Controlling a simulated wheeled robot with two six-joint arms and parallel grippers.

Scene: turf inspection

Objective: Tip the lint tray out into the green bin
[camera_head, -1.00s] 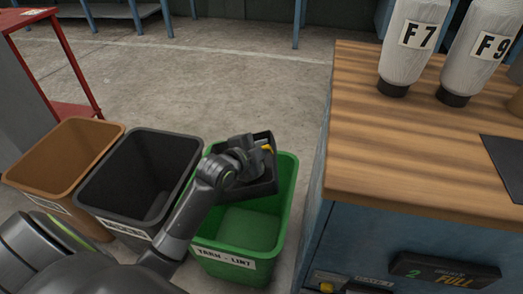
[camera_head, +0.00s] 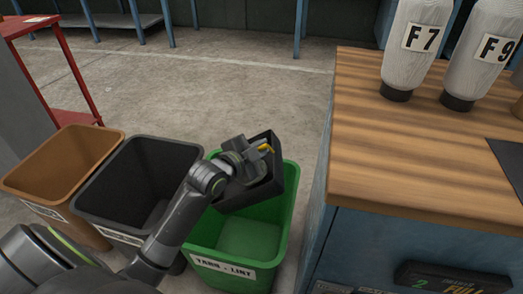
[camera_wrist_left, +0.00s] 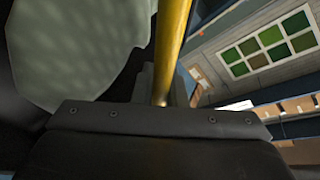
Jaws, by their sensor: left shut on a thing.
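The lint tray (camera_head: 272,184) is a dark, box-like tray with a yellow handle (camera_head: 265,149). My left gripper (camera_head: 258,153) is shut on it by the handle. The tray is tilted over the back part of the green bin (camera_head: 286,215), which is labelled "YARN - LINT". The visible part of the bin's floor looks bare. In the left wrist view the yellow handle (camera_wrist_left: 172,50) runs up from the dark tray edge (camera_wrist_left: 150,118). A pale grey mottled mass (camera_wrist_left: 75,50) fills the upper left there; I cannot tell if it is lint. My right gripper is out of view.
A black bin (camera_head: 130,165) and a brown bin (camera_head: 62,165) stand left of the green one. A blue cabinet with a wooden top (camera_head: 400,150) stands close on the right, bearing labelled yarn cones (camera_head: 415,45). A red stand (camera_head: 75,108) is at far left. Floor behind the bins is clear.

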